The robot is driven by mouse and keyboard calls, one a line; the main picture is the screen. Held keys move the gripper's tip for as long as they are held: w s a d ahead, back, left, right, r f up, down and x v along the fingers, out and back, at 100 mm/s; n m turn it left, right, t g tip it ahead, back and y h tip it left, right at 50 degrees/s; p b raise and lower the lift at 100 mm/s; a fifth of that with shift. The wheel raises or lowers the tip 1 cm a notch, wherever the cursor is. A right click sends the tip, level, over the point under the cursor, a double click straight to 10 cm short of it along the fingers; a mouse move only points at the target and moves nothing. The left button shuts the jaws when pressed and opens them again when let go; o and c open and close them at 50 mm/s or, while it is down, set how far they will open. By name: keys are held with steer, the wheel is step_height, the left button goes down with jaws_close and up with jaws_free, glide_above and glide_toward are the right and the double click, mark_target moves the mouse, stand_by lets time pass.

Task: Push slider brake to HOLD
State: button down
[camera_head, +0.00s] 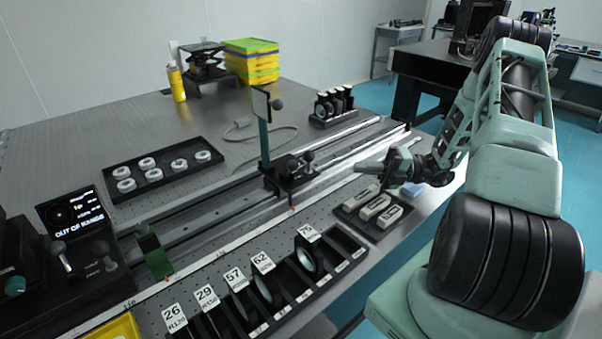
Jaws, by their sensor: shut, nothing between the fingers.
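The slider (284,176) is a dark carriage on the long rail, carrying an upright green post with a square plate on top. A small black knob or lever (309,157) stands on its right side; I cannot tell which part is the brake, and no HOLD mark is legible. My gripper (362,167) is shut and empty, to the right of the slider with its fingertips pointing left toward it. A gap shows between the fingertips and the slider in this view.
A green-backed block (153,253) stands on the rail's near left part. A rack of numbered lenses (345,243) lies in front, and a tray with pale blocks (350,208) lies below my gripper. A tray of white discs (112,186) and a display (78,215) are left.

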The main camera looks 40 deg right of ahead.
stand_by(0.4)
steer(key=p, duration=0.3)
glide_toward(291, 168)
steer(key=w+a, duration=0.1)
steer(key=w, duration=0.1)
steer(key=w+a, duration=0.1)
steer(key=a, duration=0.1)
steer(key=shift+w+a+r, duration=0.25)
steer(key=shift+w, duration=0.1)
steer(key=shift+r, duration=0.2)
steer(key=shift+w+m+p, duration=0.15)
steer(key=shift+m+p, duration=0.25)
steer(key=shift+p, duration=0.25)
